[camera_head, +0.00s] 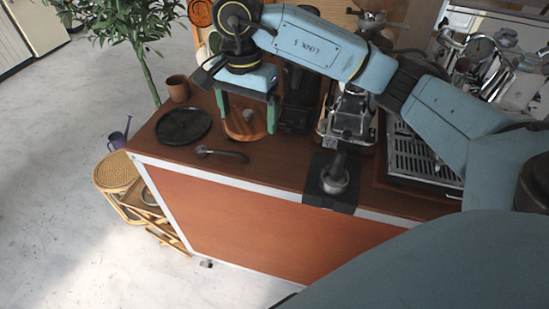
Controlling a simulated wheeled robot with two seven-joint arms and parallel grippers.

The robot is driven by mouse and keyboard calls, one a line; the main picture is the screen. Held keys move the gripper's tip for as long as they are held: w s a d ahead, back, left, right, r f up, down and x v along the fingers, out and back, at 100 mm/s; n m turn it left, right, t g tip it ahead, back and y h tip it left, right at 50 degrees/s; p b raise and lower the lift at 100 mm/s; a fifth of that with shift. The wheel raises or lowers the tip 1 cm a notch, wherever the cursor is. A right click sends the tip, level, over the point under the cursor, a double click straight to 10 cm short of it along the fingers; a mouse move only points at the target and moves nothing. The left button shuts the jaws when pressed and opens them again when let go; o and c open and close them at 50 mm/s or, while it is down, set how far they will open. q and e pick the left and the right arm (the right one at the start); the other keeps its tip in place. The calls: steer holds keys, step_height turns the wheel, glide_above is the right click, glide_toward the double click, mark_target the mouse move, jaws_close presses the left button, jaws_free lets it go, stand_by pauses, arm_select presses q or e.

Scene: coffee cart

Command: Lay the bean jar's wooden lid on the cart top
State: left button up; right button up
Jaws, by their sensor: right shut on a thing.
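My right gripper (248,124) reaches in from the right and points down over the back left part of the cart top (265,165). Its two green fingers are shut on the wooden lid (238,128), a round reddish-brown disc with a small pale knob. The lid is at or close above the cart top; I cannot tell whether it touches. The bean jar cannot be made out clearly; my gripper and arm cover part of the area behind. My left gripper is not in view.
A black round tray (183,126) and a brown cup (177,88) are left of the lid. A dark-handled tool (222,154) lies in front. A tamper (335,175) stands on a black mat (318,190). A grinder and espresso machine (415,160) are to the right.

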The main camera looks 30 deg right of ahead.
mark_target(255, 111)
steer(key=f+m, duration=0.1)
steer(key=m, duration=0.2)
steer(key=w+d+f+m, duration=0.1)
steer(key=m, duration=0.3)
steer(key=d+f+m, duration=0.1)
steer(key=m, duration=0.2)
steer(key=shift+w+d+m+p, duration=0.25)
steer(key=shift+w+m+p, duration=0.05)
steer(key=shift+m+p, duration=0.1)
steer(key=shift+c, duration=0.2)
steer(key=d+f+m, duration=0.1)
steer(key=f+m, duration=0.4)
steer(key=d+f+m, duration=0.2)
steer(key=f+m, duration=0.3)
steer(key=d+f+m+p, duration=0.1)
steer(key=f+m, duration=0.4)
steer(key=shift+w+d+m, duration=0.3)
steer(key=shift+d, duration=0.05)
steer(key=shift+f, duration=0.15)
steer(key=o, duration=0.8)
